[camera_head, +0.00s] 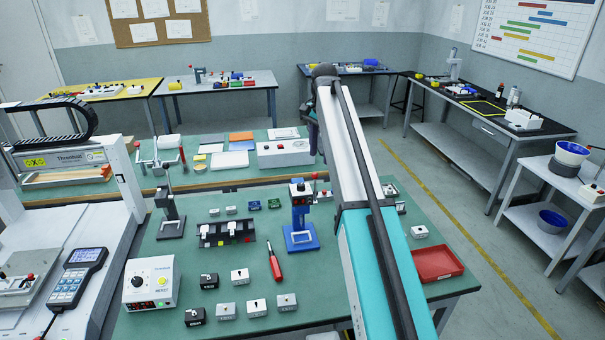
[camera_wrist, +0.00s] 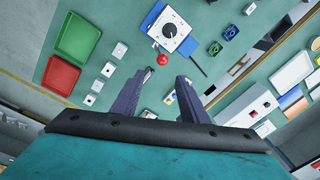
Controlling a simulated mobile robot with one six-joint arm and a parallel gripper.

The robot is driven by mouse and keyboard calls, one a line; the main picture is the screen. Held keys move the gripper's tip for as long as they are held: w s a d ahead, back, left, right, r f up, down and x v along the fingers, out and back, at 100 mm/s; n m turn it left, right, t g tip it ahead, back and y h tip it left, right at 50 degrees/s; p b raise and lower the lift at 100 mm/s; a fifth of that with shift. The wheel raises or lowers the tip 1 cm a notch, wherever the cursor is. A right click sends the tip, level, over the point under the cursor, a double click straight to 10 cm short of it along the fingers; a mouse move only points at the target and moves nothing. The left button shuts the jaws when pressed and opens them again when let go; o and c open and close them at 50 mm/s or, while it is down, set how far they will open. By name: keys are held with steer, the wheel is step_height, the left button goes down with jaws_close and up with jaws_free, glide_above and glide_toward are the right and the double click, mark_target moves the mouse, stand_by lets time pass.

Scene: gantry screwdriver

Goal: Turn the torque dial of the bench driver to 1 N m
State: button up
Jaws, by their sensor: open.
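The blue bench driver (camera_head: 301,235) stands on the green bench, left of my arm in the head view. The setting is too small to read. A red ball (camera_wrist: 162,59) sits beside the head. My gripper (camera_wrist: 165,77) is open and empty, its two fingers apart from the dial, which lies beyond the tips.
A red-handled screwdriver (camera_head: 274,264) lies left of the driver. A control box (camera_head: 152,283) with its own dial, several small blocks and a black rack (camera_head: 227,231) stand further left. A red tray (camera_head: 437,263) is at the right edge. A green tray (camera_wrist: 77,38) shows in the wrist view.

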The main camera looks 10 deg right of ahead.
step_height(320, 180, up, 5)
steer(key=g, duration=0.1)
glide_above(301, 184)
steer(key=shift+s+a+f+p, duration=0.1)
steer(key=shift+p, duration=0.3)
steer(key=shift+f, duration=0.1)
steer(key=shift+f+p, duration=1.7)
steer(key=shift+f, duration=5.1)
jaws_close()
